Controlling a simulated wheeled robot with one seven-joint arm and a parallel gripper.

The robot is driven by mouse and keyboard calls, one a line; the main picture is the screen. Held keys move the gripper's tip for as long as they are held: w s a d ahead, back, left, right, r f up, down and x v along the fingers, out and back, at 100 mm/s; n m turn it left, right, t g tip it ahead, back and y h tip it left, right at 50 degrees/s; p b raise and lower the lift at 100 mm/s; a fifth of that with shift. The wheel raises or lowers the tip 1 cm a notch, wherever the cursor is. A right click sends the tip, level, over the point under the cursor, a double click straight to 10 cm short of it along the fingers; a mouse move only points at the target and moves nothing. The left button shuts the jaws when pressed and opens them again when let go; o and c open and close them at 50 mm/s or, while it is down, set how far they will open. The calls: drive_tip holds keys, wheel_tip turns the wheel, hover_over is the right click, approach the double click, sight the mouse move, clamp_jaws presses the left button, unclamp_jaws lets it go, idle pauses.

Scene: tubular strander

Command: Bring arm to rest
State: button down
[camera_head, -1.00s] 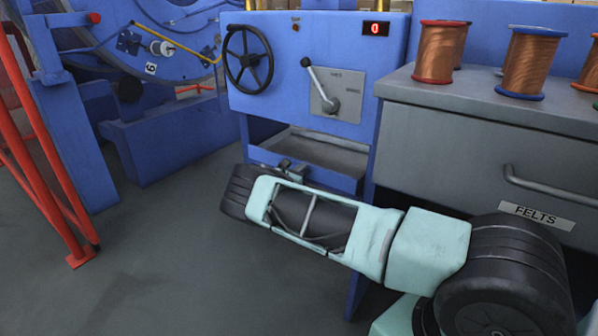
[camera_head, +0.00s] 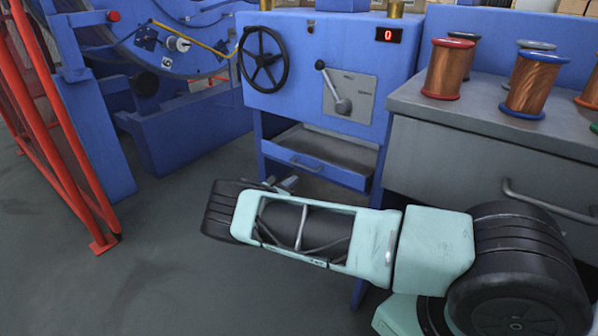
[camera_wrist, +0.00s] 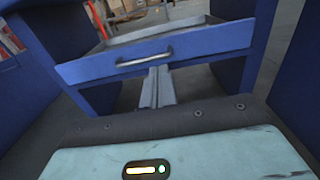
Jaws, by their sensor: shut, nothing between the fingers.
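My arm stretches across the lower right of the head view, its mint and black forearm reaching left in front of the blue machine cabinet (camera_head: 330,60). My gripper (camera_head: 290,183) shows only partly there, small and grey behind the wrist. In the wrist view my gripper (camera_wrist: 158,72) is shut and empty, its two fingers side by side. They point toward a blue drawer or tray front (camera_wrist: 200,46) with a metal handle (camera_wrist: 145,60). The fingertips appear just below the handle; I cannot tell whether they touch anything.
The cabinet carries a black handwheel (camera_head: 263,60), a lever (camera_head: 334,88) and a red display reading 0 (camera_head: 388,35). A grey bench (camera_head: 480,120) with copper spools (camera_head: 447,70) stands at right. A red frame (camera_head: 60,130) stands at left. The floor (camera_head: 150,250) between is clear.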

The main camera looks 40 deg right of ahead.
drive_tip(key=shift+s+a, duration=0.15)
drive_tip(key=shift+a, duration=0.2)
drive_tip(key=s+a+r+m+g+y+p, duration=0.65)
drive_tip(key=s+a+r+m+y, duration=0.6)
drive_tip(key=s+a+r, duration=1)
drive_tip(key=s+a+r+m+y+p, duration=0.1)
drive_tip(key=s+a+r+y, duration=0.2)
drive_tip(key=s, duration=0.5)
drive_tip(key=s+a+r+p, duration=0.1)
drive_tip(key=s+a+r, duration=0.2)
drive_tip(key=s+r, duration=0.35)
drive_tip(key=s+a+r+m+y+p, duration=0.1)
drive_tip(key=s+a+r+y+p, duration=0.2)
drive_tip(key=s, duration=0.6)
wheel_tip(320, 180, up, 38)
drive_tip(key=p, duration=3.5)
drive_tip(key=shift+w+f+h, duration=0.2)
drive_tip(key=shift+w+h, duration=0.15)
drive_tip(key=shift+h, duration=0.1)
